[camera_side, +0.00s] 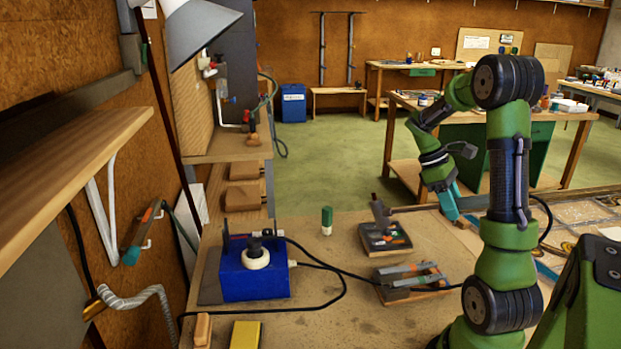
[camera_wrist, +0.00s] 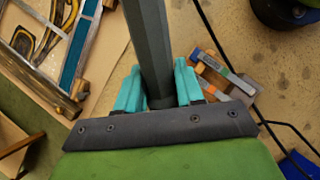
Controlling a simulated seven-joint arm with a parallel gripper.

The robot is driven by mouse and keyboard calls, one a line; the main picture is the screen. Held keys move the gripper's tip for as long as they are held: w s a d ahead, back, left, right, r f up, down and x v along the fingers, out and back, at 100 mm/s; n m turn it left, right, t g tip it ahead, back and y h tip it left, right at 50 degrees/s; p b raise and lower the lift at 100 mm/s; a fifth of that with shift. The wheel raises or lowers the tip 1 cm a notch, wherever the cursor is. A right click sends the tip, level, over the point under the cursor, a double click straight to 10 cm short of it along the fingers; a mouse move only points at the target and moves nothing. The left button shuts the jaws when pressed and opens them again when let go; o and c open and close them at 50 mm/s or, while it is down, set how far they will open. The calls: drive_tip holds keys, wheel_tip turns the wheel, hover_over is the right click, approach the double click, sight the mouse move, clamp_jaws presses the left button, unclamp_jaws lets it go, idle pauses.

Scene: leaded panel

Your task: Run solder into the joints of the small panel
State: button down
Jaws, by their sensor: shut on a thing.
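My gripper (camera_wrist: 155,88) has teal fingers shut on a dark grey faceted bar-like tool (camera_wrist: 150,40), seen in the wrist view. The tool's far end runs out of the top of that view, so its tip is hidden. In the side view my gripper (camera_side: 448,208) hangs over the right part of the bench, near the panel; the tool cannot be made out there. The leaded panel (camera_side: 590,211) lies at the right of the bench, partly behind my arm. Its corner, with blue and amber pieces and grey strips, shows at upper left in the wrist view (camera_wrist: 68,62).
A blue box (camera_side: 254,280) with a black knob stands front left, and a black cable (camera_side: 330,268) loops across the bench. A tool tray (camera_side: 384,242), a holder with tools (camera_side: 412,280) and a green-capped bottle (camera_side: 326,220) stand mid-bench. A yellow block (camera_side: 245,335) lies at the front.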

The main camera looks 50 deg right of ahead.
drive_tip(key=shift+f, duration=0.45)
idle(1.7)
drive_tip(key=shift+r, duration=0.1)
idle(0.7)
drive_tip(key=shift+r, duration=3.05)
